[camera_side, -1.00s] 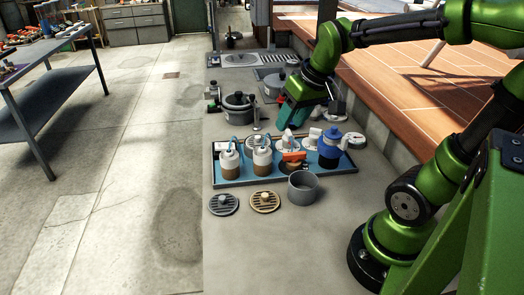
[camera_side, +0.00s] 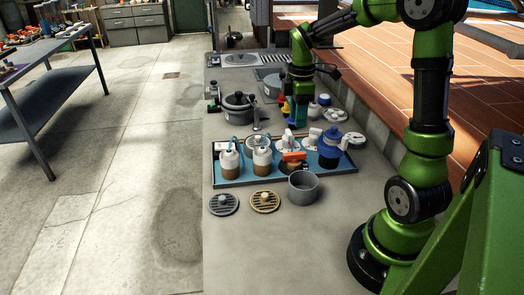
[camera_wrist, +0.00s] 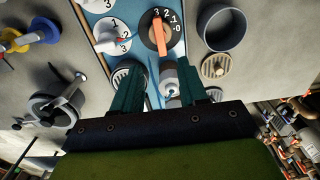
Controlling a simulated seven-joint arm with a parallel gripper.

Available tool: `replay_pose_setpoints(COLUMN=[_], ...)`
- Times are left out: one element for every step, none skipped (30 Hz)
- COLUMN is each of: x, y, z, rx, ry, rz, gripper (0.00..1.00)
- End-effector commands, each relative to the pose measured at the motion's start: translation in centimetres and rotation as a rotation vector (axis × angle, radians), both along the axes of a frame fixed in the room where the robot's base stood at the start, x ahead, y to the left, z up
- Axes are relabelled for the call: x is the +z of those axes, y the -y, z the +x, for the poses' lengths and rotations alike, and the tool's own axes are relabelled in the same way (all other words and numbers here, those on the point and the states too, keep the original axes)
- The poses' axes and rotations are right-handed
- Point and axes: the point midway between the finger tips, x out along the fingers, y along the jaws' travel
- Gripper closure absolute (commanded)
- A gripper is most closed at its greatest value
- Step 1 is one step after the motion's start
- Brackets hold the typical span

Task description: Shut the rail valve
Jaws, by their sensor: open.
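A blue-lined tray (camera_side: 233,178) holds the valve dials. One black dial has an orange lever (camera_side: 293,157); in the wrist view the orange lever (camera_wrist: 161,40) points up toward printed numbers from 3 to 0, its exact setting unclear. A white-handled dial (camera_side: 287,141) stands behind it, and a white handle (camera_wrist: 109,36) shows left of the orange lever in the wrist view. I cannot tell which is the rail valve. My gripper (camera_wrist: 166,68) is open and touches no dial; a bottle top (camera_wrist: 170,84) shows between its fingers. In the side view my gripper (camera_side: 298,104) hangs behind the tray.
Two brown-filled bottles (camera_side: 262,160) and a blue jug (camera_side: 330,150) stand in the tray. A grey pot (camera_side: 303,187) and two round grates (camera_side: 265,201) are at the front. A lidded pot (camera_side: 237,107) stands behind.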

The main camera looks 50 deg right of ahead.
Motion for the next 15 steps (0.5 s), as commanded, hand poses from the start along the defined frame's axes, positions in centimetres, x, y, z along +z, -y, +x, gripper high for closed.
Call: replay_pose_setpoints(x=[-1.3,-1.9,-2.8,-3.5,-4.1,-5.0,-5.7,-6.3,-7.2,-7.8,-8.3,-9.0,-9.5,-10.0,-10.5], y=[-0.1,-0.1,-0.1,-0.1,-0.1,-0.1,-0.1,-0.1,-0.1,-0.1,-0.1,-0.1,-0.1,-0.1,-0.1], z=[-0.1,-0.1,-0.1,-0.1,-0.1,-0.1,-0.1,-0.1,-0.1,-0.1,-0.1,-0.1,-0.1,-0.1,-0.1], rx=[0.001,0.000,0.001,0.000,0.000,0.000,-0.001,0.000,-0.001,-0.001,-0.001,-0.001,0.000,-0.001,-0.001], ry=[-0.004,-0.004,-0.005,-0.005,-0.005,-0.006,-0.004,-0.004,-0.004,-0.004,-0.004,-0.004,-0.002,-0.002,-0.002], rz=[0.004,0.004,0.004,0.004,0.005,0.004,0.004,0.004,0.005,0.004,0.004,0.004,0.004,0.004,0.002], gripper=[0.57,0.57,0.57,0.57,0.57,0.57,0.57,0.57,0.57,0.57,0.57,0.57,0.57,0.57,0.57])
